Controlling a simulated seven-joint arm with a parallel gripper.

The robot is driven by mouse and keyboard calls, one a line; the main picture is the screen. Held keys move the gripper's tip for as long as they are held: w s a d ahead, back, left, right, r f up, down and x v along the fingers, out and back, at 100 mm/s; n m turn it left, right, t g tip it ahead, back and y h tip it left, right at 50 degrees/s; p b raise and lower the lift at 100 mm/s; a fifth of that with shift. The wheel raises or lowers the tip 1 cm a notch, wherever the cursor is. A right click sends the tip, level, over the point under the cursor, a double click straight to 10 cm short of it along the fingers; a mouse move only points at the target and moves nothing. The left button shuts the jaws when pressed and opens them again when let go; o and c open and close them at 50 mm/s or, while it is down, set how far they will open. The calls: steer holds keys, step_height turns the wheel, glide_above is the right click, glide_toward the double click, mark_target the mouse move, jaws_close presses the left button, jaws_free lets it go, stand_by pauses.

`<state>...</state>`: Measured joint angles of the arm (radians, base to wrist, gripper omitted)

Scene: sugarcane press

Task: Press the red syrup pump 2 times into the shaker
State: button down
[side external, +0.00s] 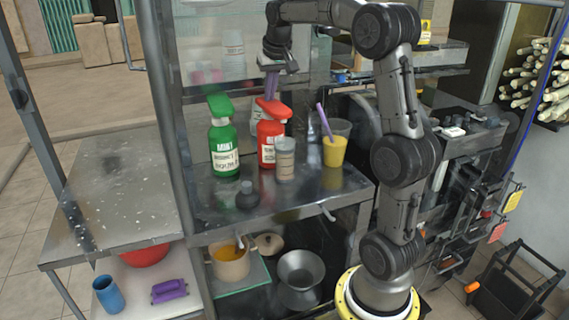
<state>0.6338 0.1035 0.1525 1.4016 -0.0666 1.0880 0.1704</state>
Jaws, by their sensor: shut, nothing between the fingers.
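The red syrup pump bottle (269,135) stands upright on the metal shelf, with a white label and a red pump head (273,107). My gripper (271,97) is shut and empty, pointing down right over the pump head. Its purple fingers are at or just above the head; I cannot tell whether they touch it. A grey cylindrical cup (285,160), which looks like the shaker, stands upright in front of the red bottle, beneath the front of the pump. Its inside is hard to make out.
A green pump bottle (224,145) stands left of the red one. A yellow cup (333,152) with a purple straw stands to the right. The left metal table (120,190) is mostly clear.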

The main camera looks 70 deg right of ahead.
steer(key=shift+r, duration=1.95)
steer(key=shift+f, duration=0.1)
steer(key=shift+f, duration=2.15)
steer(key=shift+r, duration=2.25)
steer(key=shift+r, duration=3)
